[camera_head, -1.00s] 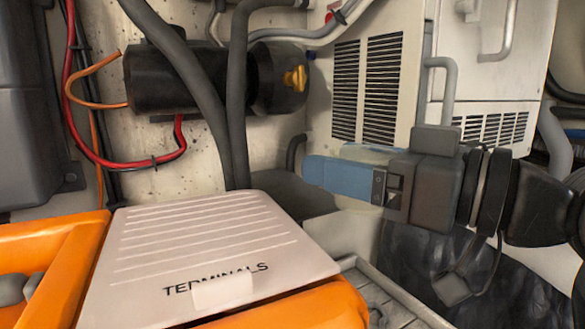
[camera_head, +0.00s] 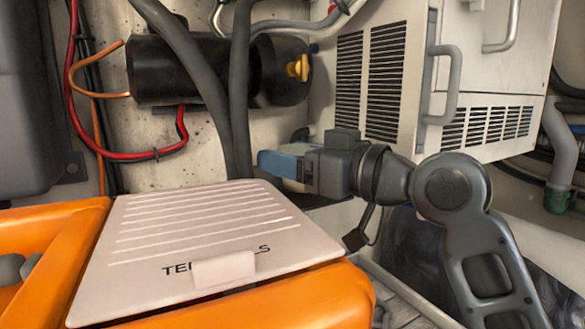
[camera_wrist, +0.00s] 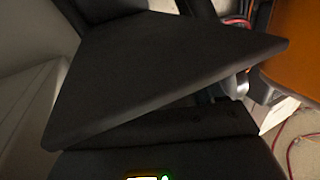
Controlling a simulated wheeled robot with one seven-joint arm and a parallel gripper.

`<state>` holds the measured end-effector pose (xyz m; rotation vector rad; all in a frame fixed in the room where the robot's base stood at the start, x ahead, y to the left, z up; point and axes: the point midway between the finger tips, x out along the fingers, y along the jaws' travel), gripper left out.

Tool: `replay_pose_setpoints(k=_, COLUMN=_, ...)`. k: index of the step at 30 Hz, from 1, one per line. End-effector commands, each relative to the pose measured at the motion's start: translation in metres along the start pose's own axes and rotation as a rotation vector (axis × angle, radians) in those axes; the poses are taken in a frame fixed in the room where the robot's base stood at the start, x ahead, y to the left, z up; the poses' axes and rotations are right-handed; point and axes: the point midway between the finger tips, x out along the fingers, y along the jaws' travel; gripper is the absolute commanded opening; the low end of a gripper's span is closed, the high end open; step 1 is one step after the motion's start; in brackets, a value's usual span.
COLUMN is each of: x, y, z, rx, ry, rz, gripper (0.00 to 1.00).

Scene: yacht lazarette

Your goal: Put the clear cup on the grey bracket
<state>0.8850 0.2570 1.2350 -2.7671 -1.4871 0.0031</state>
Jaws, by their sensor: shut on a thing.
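My gripper (camera_head: 268,164) reaches leftward in the middle of the head view, behind and above the pale terminals lid. Its blue finger side faces the camera and hides most of what is between the fingers. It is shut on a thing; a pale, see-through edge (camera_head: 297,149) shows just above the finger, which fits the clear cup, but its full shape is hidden. In the wrist view a large dark surface fills the middle and the cup cannot be made out. I cannot pick out the grey bracket with certainty in either view.
The pale terminals lid (camera_head: 200,240) sits on an orange case (camera_head: 330,290) in front. A black cylinder with a yellow knob (camera_head: 297,68) and thick grey hoses (camera_head: 240,90) are behind. A white vented cabinet with a grey handle (camera_head: 447,85) stands right. Red cable (camera_head: 110,160) runs at left.

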Motion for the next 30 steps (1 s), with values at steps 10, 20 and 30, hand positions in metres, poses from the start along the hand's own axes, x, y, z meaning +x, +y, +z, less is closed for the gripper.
replay_pose_setpoints(k=10, x=0.0, y=0.0, z=0.004, rx=0.0, ry=0.001, rz=0.0, gripper=0.39)
replay_pose_setpoints(k=20, x=0.0, y=0.0, z=0.004, rx=-0.001, ry=0.001, rz=-0.001, gripper=0.79)
replay_pose_setpoints(k=30, x=-0.021, y=0.001, z=0.002, rx=-0.001, ry=0.003, rz=0.001, gripper=0.79)
